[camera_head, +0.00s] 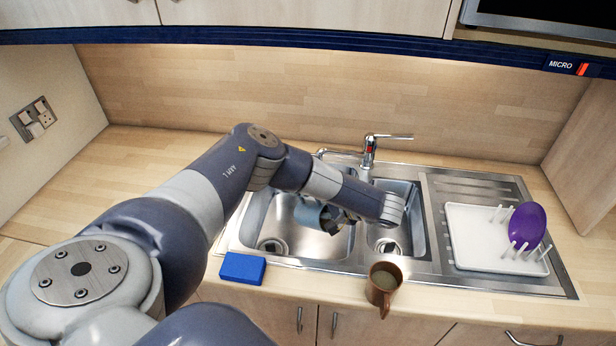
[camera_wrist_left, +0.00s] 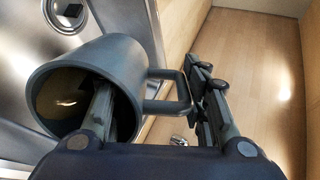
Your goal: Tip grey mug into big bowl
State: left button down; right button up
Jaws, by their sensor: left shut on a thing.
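The grey mug (camera_head: 309,213) is held over the sink's big bowl (camera_head: 318,247), the left and larger one. My left gripper (camera_head: 334,217) is shut on the mug. In the left wrist view the mug (camera_wrist_left: 112,62) is close up, with its mouth toward the camera and its handle to the right. One finger of the gripper (camera_wrist_left: 155,105) reaches inside the mouth; the other is outside, by the handle. Something brownish, perhaps liquid, shows inside the mug. The mug looks tilted in the head view, but its exact angle is hard to tell. My right gripper is out of view.
The tap (camera_head: 369,152) stands behind the sink. The small bowl (camera_head: 414,215) is to the right. A brown mug (camera_head: 379,294) with liquid stands at the front edge. A blue sponge (camera_head: 242,268) lies front left.

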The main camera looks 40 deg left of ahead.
aim_at(324, 206)
pick_arm(q)
jog(key=shift+d+y+b, duration=0.35)
jog(key=shift+y+b, duration=0.25)
jog(key=shift+b, duration=0.15)
jog(key=shift+d+y, duration=0.25)
jog(key=shift+y, duration=0.15)
dwell(1.0)
jog(key=shift+d+f+y, duration=0.1)
jog(key=shift+d+y, duration=0.1)
jog(key=shift+y, duration=0.2)
jog(key=shift+d+p, duration=0.1)
jog(key=shift+p, duration=0.3)
dwell(0.6)
jog(key=shift+d+r+y, duration=0.2)
jog(key=shift+r+y, duration=0.05)
jog(key=shift+y, duration=0.15)
jog(key=shift+w+d+r, duration=0.1)
jog(key=shift+d, duration=0.05)
jog(key=shift+d+r+y+p, duration=0.1)
jog(key=shift+d+y+p, duration=0.1)
jog(key=shift+y+p, duration=0.25)
dwell(0.7)
jog(key=shift+d+r+y, duration=0.2)
jog(key=shift+d+y, duration=0.15)
jog(key=shift+y, duration=0.1)
